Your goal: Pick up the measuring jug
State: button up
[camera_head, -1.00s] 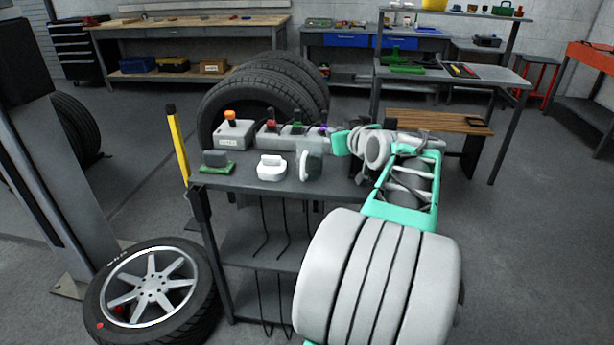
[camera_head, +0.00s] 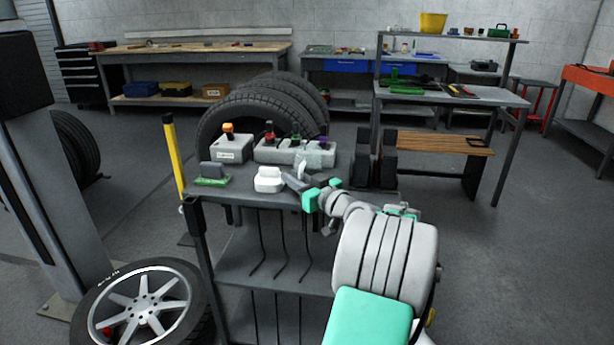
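A pale, translucent vessel, which looks like the measuring jug (camera_head: 316,157), stands at the right part of the grey cart top (camera_head: 235,188). My arm comes in from the lower right. My gripper (camera_head: 292,181) is low over the cart's front edge, just in front of the jug, and partly covers its lower part. The fingers are small and grey here, and I cannot tell how far apart they are or whether they touch the jug. A white blocky item (camera_head: 268,180) sits just left of the fingers.
Behind on the cart are a grey box with an orange knob (camera_head: 230,147) and a long grey box with several coloured knobs (camera_head: 280,152). A green-based block (camera_head: 213,174) is at the left. A yellow post (camera_head: 173,155) rises beside the cart; tyres (camera_head: 240,108) stand behind.

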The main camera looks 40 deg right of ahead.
grip_shut()
dwell(1.4)
